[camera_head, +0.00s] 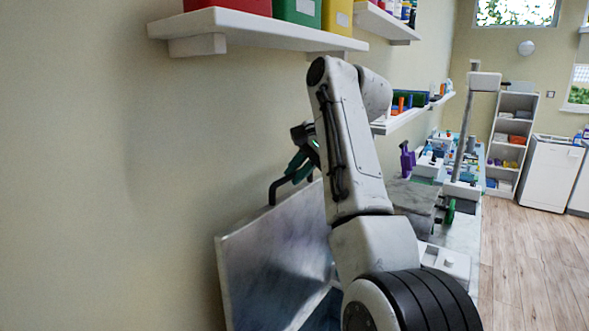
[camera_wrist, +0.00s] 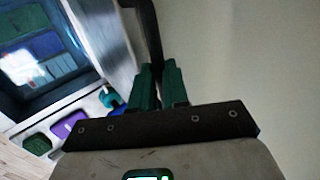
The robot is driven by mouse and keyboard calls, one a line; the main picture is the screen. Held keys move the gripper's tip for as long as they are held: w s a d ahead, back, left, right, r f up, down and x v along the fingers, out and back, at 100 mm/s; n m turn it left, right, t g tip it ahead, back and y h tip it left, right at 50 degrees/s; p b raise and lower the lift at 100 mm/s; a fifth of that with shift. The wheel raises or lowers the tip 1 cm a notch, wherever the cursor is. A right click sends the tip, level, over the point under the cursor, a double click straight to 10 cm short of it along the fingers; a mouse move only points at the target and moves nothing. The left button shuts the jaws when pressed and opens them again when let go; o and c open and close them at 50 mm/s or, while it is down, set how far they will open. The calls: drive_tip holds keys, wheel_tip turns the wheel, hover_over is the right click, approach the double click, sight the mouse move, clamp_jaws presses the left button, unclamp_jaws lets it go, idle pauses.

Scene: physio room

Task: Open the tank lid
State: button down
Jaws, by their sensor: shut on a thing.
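The tank lid (camera_head: 265,265) is a grey metal panel, raised and standing steeply tilted near the wall in the head view. Its dark handle (camera_head: 276,188) sticks up at the top edge. My gripper (camera_head: 293,172) is at this handle, with its green fingers closed on it; my arm hides part of the lid. In the wrist view my gripper (camera_wrist: 158,88) has its fingers close together around the dark handle (camera_wrist: 150,40), and the lid (camera_wrist: 108,35) lies left of it. The open tank (camera_wrist: 92,103) shows blue contents (camera_wrist: 45,60) inside.
The wall (camera_head: 120,170) is close behind the lid. A white shelf (camera_head: 255,29) with coloured boxes is above. The counter (camera_head: 464,230) beyond my arm holds a purple item (camera_head: 407,160) and other equipment. Wooden floor (camera_head: 535,260) is clear at the right.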

drive_tip(key=c, duration=1.1)
unclamp_jaws()
drive_tip(key=shift+c, duration=0.2)
drive_tip(key=v, duration=1)
drive_tip(key=shift+s+d+r, duration=0.15)
drive_tip(key=shift+r, duration=0.2)
drive_tip(key=shift+f, duration=0.1)
